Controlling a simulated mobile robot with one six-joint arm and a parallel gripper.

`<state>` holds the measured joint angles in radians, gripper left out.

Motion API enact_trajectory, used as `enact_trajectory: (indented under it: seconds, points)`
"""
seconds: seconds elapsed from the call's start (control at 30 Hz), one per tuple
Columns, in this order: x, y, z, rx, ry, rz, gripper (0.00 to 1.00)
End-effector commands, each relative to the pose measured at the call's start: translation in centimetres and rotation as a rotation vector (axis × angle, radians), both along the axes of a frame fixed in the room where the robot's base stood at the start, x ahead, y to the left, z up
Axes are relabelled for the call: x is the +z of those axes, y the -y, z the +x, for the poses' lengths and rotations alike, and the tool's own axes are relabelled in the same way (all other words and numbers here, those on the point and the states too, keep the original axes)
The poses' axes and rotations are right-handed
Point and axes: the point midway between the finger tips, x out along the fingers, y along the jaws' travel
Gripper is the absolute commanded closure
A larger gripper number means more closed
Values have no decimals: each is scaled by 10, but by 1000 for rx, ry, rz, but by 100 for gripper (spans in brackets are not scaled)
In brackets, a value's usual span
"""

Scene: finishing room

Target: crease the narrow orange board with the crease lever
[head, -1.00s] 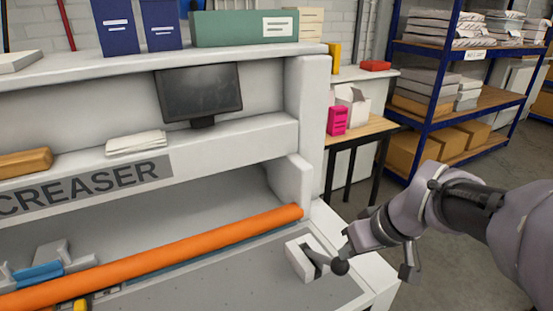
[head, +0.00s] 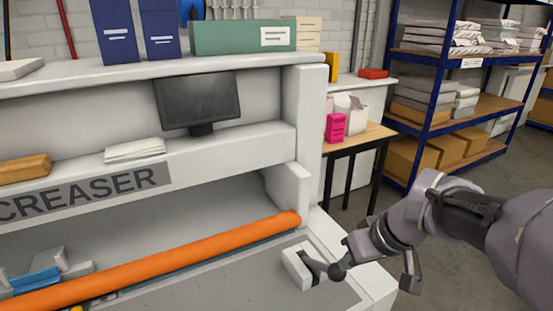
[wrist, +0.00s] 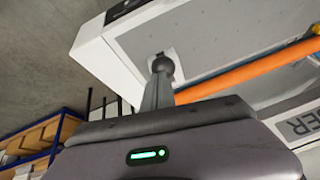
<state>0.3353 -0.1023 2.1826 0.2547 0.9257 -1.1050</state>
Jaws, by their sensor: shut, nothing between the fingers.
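The crease lever is a dark arm with a round ball knob (head: 337,271), set in a pale block (head: 297,268) at the right end of the creaser bed. My gripper (head: 348,258) is shut and empty, with its tips right at the knob. In the wrist view the knob (wrist: 163,65) shows just beyond the shut fingers (wrist: 159,92); I cannot tell whether they touch. A long, narrow orange piece (head: 190,253) lies across the bed, left of the lever; it looks rounded, and I cannot tell whether it is the board. Its left end is out of frame.
The creaser's upper housing (head: 230,147) rises behind the bed, with a dark screen (head: 198,101). A small blue part (head: 36,280) sits at the bed's left. A side table (head: 365,138) and blue shelving (head: 427,130) stand behind right. Floor right of the creaser is clear.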

Motion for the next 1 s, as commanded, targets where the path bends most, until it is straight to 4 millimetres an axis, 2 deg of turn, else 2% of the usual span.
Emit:
enact_trajectory:
  seconds: [0.03, 0.1, 0.4, 0.6, 0.93, 1.0]
  points:
    - [20, -1, 6, 1, 7, -2, 100]
    - [40, -4, 14, 0, 15, -3, 100]
    - [67, 26, -45, -11, 21, -2, 100]
    - [76, 35, -64, -7, 21, -3, 100]
    - [77, 36, -67, -5, 22, -2, 100]
    - [78, 30, -69, -17, 17, 0, 100]
